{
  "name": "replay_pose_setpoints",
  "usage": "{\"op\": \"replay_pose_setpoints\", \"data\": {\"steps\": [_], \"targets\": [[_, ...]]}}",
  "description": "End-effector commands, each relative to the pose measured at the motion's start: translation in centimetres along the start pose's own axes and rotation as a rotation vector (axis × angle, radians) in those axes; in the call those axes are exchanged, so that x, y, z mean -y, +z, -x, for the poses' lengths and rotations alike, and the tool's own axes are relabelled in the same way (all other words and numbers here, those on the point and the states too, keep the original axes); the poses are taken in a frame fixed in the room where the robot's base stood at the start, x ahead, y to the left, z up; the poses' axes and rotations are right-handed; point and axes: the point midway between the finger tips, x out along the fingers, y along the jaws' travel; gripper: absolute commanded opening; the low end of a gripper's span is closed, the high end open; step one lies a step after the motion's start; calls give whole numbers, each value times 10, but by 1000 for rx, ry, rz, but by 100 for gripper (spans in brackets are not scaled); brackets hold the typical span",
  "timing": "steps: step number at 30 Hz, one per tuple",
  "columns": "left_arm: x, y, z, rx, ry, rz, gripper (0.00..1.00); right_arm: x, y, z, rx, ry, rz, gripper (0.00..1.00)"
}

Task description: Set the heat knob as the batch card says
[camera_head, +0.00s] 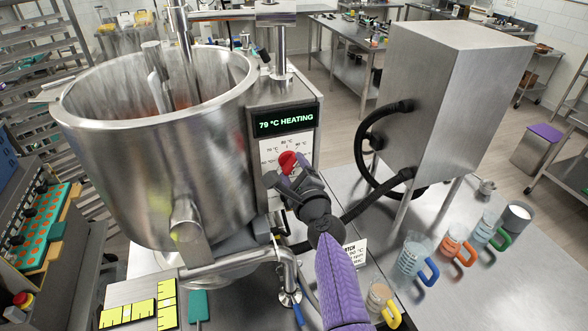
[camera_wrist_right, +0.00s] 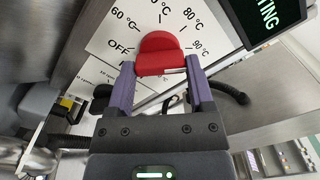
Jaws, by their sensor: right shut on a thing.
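The red heat knob (camera_head: 287,160) sits on a white dial plate on the front of the steel kettle's control box. In the right wrist view the red knob (camera_wrist_right: 160,52) is between the two purple fingers of my right gripper (camera_wrist_right: 160,76), which is shut on it. OFF, 60, 80 and 90 °C marks show around the knob on the dial plate (camera_wrist_right: 112,38); the knob's exact setting is unclear. The display (camera_head: 286,121) reads "79 °C HEATING". The white batch card (camera_head: 358,252) is partly hidden behind my right arm, its text only partly legible. My left gripper is out of view.
The large kettle (camera_head: 150,170) stands left of the knob. A steel cabinet (camera_head: 450,90) with black hoses stands at right. Several jugs with coloured handles, including a blue-handled jug (camera_head: 413,258), stand on the right table.

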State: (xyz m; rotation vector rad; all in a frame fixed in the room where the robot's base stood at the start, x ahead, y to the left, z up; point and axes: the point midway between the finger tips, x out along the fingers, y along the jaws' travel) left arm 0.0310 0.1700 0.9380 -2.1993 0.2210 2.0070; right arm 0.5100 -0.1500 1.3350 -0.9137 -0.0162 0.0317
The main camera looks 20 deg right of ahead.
Motion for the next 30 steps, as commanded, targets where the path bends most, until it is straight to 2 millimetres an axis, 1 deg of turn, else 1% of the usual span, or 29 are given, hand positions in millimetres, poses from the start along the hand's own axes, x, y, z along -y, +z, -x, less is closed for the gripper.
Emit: {"op": "replay_pose_setpoints", "data": {"steps": [9,25,26,27,29,30], "targets": [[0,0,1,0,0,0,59,-1,0,0,-1,2,-107,9],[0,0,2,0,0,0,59,-1,0,0,-1,2,-129,9],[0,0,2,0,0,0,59,-1,0,0,-1,2,-129,70],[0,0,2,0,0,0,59,-1,0,0,-1,2,-129,78],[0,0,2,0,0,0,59,-1,0,0,-1,1,-129,91],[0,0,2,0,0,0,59,-1,0,0,-1,1,-129,99]]}}
